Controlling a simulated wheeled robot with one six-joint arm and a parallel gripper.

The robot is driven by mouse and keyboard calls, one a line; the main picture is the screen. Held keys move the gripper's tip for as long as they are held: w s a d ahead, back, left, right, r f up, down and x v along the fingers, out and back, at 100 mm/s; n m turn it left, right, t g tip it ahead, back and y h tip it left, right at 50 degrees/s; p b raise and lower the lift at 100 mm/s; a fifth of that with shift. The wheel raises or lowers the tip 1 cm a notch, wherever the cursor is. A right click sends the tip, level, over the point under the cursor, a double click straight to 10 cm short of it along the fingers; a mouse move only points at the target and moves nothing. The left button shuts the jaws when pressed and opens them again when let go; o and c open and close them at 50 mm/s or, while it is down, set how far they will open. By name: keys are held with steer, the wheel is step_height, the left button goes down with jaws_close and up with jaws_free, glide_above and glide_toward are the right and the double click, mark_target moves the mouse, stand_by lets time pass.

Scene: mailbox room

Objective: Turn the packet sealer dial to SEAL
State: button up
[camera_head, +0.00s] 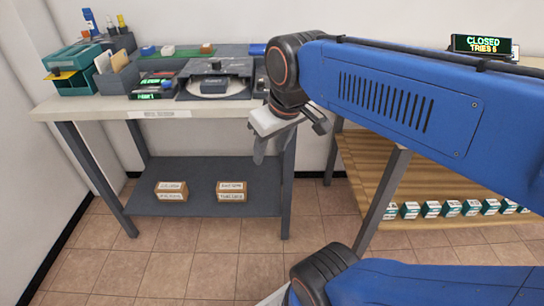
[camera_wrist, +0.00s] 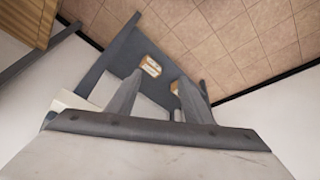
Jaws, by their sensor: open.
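A grey device with a dark arched top and a round pale plate (camera_head: 213,86) stands on the workbench (camera_head: 85,108); I take it for the packet sealer, but cannot be sure. A dark unit with green lit displays (camera_head: 155,88) stands just left of it. I cannot make out a dial or the word SEAL on either. My gripper (camera_head: 262,153) hangs at the bench's right front corner, pointing down, right of the device and apart from it. In the wrist view my gripper (camera_wrist: 160,78) has its two fingers spread, with nothing between them.
Small labelled boxes (camera_head: 172,191) sit on the lower shelf (camera_head: 203,174). A teal tray unit (camera_head: 72,72) stands at the bench's left end. A wooden table (camera_head: 365,165) with a CLOSED display (camera_head: 482,45) is at right. The tiled floor in front is clear.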

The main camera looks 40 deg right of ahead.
steer(key=shift+s+a+f, duration=0.3)
steer(key=shift+s+f, duration=0.3)
steer(key=shift+f, duration=0.3)
steer(key=shift+r, duration=0.1)
steer(key=w+d+r+m+g, duration=0.1)
steer(key=w+d+r, duration=0.3)
steer(key=w+r, duration=0.35)
steer(key=w+d+r+m+g, duration=0.1)
steer(key=w+d+r, duration=0.45)
steer(key=r, duration=0.25)
steer(key=w+d+r+m+g, duration=0.2)
steer(key=w+d+r, duration=0.8)
steer(key=d, duration=0.3)
steer(key=f, duration=1.7)
steer(key=shift+a+f, duration=0.25)
steer(key=shift+f, duration=0.05)
steer(key=c, duration=1.1)
steer(key=shift+o, duration=0.2)
